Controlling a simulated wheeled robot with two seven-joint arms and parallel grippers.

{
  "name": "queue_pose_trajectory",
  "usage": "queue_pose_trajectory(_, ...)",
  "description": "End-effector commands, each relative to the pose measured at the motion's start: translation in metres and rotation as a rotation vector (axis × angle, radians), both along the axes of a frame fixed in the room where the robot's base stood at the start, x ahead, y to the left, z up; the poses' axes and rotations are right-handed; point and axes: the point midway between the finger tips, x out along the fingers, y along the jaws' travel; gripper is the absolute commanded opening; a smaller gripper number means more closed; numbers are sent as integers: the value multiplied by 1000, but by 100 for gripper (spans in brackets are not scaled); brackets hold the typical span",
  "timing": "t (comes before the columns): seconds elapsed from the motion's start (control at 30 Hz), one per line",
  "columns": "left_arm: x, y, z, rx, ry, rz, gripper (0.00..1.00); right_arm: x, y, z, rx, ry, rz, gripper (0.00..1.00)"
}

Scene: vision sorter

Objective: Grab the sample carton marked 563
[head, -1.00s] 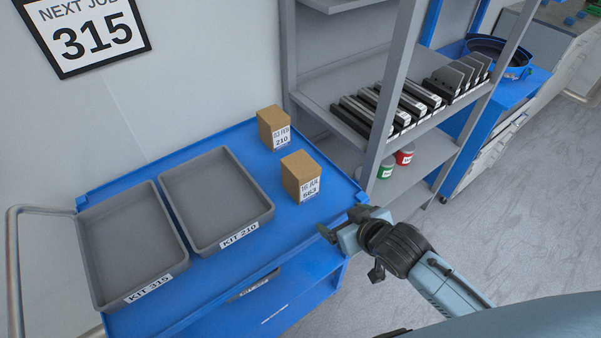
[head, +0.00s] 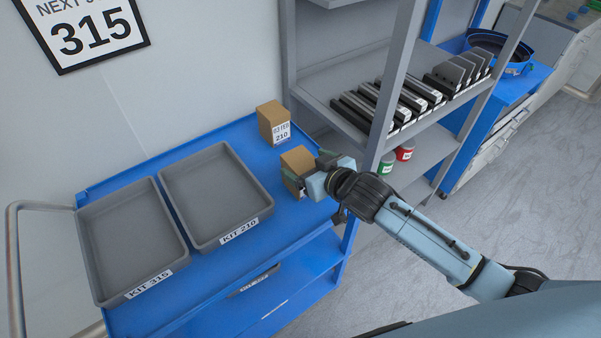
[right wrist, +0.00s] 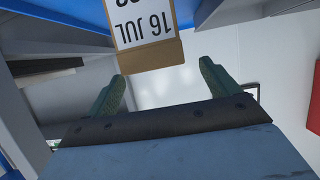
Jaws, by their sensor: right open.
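The brown carton marked 563 (head: 296,159) stands on the blue cart top. My right gripper (head: 310,173) is at its front right side and covers most of its label in the head view. In the right wrist view the carton (right wrist: 151,57) shows just ahead of the open fingers (right wrist: 163,72), with its white label reading 16 JUL upside down. The number is cut off there. The fingers are open and empty; I cannot tell whether they touch the carton. My left gripper is not in view.
A second carton marked 210 (head: 272,122) stands close behind. Empty grey trays KIT 315 (head: 173,265) and KIT 210 (head: 262,212) are on the cart (head: 285,222) to the left. A grey shelf rack (head: 398,85) stands close on the right.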

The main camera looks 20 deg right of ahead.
Motion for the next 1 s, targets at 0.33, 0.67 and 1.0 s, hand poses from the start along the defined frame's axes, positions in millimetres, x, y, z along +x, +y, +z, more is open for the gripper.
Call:
queue_pose_trajectory(0.33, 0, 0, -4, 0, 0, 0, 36, 35, 7, -21, 0, -1, 0, 87)
queue_pose_trajectory(0.67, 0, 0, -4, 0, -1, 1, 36, 36, 8, -23, 0, 0, 0, 82)
queue_pose_trajectory(1.0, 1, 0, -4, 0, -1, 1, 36, 36, 8, -23, -1, 0, 0, 38)
